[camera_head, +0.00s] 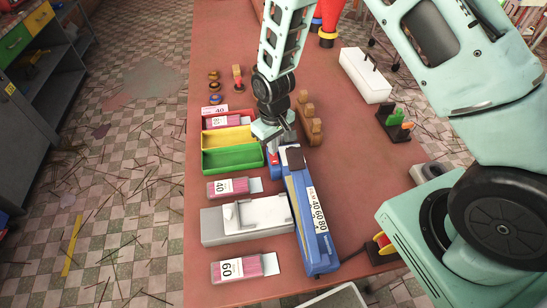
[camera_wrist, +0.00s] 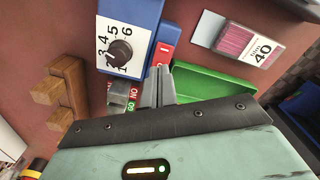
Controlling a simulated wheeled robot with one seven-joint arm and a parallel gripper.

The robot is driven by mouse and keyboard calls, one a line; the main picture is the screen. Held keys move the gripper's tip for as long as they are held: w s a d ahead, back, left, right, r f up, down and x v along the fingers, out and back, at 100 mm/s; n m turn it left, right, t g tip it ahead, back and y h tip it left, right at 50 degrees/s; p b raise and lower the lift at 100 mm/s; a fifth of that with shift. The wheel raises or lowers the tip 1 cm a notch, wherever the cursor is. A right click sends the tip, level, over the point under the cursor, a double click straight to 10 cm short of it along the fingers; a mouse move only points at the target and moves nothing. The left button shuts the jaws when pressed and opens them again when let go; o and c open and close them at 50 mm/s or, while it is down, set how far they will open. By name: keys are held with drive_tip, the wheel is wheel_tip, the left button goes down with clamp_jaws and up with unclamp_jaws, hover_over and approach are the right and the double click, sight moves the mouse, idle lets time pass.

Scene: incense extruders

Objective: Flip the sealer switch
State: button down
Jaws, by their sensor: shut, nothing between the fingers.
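The sealer (camera_head: 308,215) is a long blue machine with a white number label, lying on the red-brown table. Its blue end shows close up in the wrist view (camera_wrist: 143,14), with a white dial plate marked with numbers and a dark knob (camera_wrist: 120,52). The red sealer switch (camera_wrist: 163,53) sits beside the dial plate. My gripper (camera_head: 274,152) is over the far end of the sealer. In the wrist view its closed fingers (camera_wrist: 160,74) are empty and point at the switch, very near it; I cannot tell whether they touch.
Red, yellow (camera_head: 228,138) and green (camera_head: 232,158) trays stand left of my gripper. Incense packs (camera_head: 232,186) and a grey-white block (camera_head: 248,218) lie left of the sealer. A wooden stand (camera_head: 309,120) is close on the right. A white box (camera_head: 366,75) stands farther right.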

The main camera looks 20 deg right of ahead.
drive_tip(key=shift+f+b, duration=0.55)
drive_tip(key=shift+f, duration=0.25)
drive_tip(key=shift+r, duration=0.15)
drive_tip(key=shift+r+p, duration=2.5)
drive_tip(key=shift+r, duration=0.95)
drive_tip(key=shift+f, duration=0.1)
